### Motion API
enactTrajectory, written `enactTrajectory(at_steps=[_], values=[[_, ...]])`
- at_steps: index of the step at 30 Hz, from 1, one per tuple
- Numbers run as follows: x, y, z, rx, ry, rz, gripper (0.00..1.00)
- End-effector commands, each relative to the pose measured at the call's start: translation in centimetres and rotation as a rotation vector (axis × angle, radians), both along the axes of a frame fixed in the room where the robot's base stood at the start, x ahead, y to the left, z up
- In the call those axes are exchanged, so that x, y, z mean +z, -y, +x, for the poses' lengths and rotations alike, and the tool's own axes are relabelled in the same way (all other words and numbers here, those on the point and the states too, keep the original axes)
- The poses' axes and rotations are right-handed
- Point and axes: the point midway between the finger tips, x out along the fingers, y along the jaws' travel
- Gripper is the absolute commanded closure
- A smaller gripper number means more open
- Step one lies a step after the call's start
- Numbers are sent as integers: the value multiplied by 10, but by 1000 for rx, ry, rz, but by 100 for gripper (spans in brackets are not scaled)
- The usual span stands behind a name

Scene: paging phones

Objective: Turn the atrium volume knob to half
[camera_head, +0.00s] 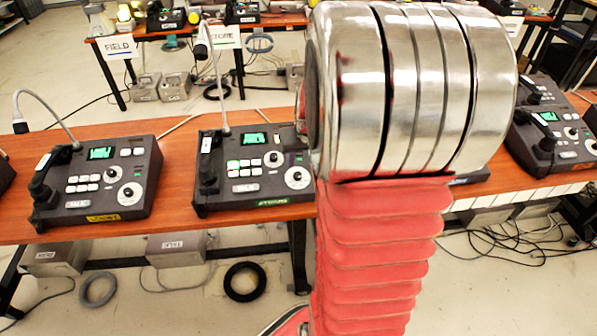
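Several dark paging consoles stand on the front wooden bench. The left console (75,200) has a yellow front label, and the middle console (240,187) has a green one; I cannot read either surely, so I cannot tell which is the atrium phone. The left console has an upper knob (111,175) and a lower knob (129,194) on a white dial. The middle console has an upper knob (273,159) and a lower knob (297,178). Their exact settings are too small to read. My arm's metal joint and red bellows block the right-centre. My gripper is out of view.
A right console (560,130) stands at the bench's right end. Gooseneck microphones (50,110) rise from the left and middle consoles. A second table behind has a FIELD sign (119,47). Grey boxes (177,250), cable coils (245,282) and loose cables lie on the floor below.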

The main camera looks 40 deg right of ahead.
Motion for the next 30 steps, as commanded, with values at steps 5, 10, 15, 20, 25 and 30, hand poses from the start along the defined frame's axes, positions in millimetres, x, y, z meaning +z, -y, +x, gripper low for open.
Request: enactTrajectory(at_steps=[5, 10, 15, 20, 25, 30], values=[[-21, 3, 7, 0, -3, 1, 61], [-39, 7, 14, 0, -2, 2, 61], [-57, 10, 20, 1, -2, 2, 61], [-73, 13, 26, 0, -2, 1, 61], [-86, 16, 32, 0, -1, 0, 61], [-91, 17, 33, 1, 0, 0, 61]])
